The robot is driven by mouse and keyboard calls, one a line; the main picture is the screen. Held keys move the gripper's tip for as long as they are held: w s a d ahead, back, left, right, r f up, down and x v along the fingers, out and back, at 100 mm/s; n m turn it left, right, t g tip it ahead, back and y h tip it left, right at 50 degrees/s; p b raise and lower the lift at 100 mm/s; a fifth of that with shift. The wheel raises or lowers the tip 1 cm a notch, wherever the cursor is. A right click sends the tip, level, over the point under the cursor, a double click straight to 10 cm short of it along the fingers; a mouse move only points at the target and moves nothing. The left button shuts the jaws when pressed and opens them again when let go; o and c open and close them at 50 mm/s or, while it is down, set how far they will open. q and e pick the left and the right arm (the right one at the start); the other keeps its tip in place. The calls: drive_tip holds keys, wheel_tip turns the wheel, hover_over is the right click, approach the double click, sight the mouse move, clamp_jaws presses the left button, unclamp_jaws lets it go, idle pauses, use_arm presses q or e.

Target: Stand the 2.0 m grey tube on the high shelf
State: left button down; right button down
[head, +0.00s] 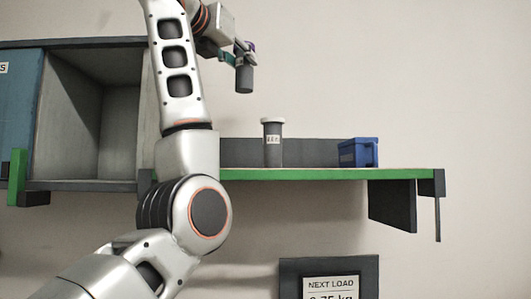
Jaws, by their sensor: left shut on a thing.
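My left gripper (243,54) is raised high, above the left part of the shelf. It is shut on a short, dark grey tube (244,79), whose lower end hangs below the fingers, roughly upright and clear of the shelf. Its upper part is hidden by the fingers, and no label shows on it. The high shelf (320,174) has a green front edge. Another grey tube (272,150) with a white cap and a small unreadable label stands upright on it. My right gripper is not in view.
A small blue bin (358,153) stands on the shelf's right part. Bare shelf lies between it and the capped tube. An open grey cabinet (90,115) is at the left, behind my arm. A "NEXT LOAD" sign (331,286) hangs below.

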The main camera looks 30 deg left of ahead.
use_arm(q)
wheel_tip(320, 180, down, 19)
drive_tip(key=shift+r, duration=0.25)
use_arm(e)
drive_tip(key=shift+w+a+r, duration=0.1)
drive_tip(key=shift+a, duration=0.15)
use_arm(q)
drive_tip(key=shift+b, duration=0.3)
drive_tip(key=shift+f, duration=0.2)
drive_tip(key=c, duration=1.7)
unclamp_jaws()
drive_tip(key=shift+o, duration=0.7)
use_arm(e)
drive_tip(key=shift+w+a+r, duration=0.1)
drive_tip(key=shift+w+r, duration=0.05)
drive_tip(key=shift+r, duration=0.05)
use_arm(q)
drive_tip(key=shift+r, duration=0.15)
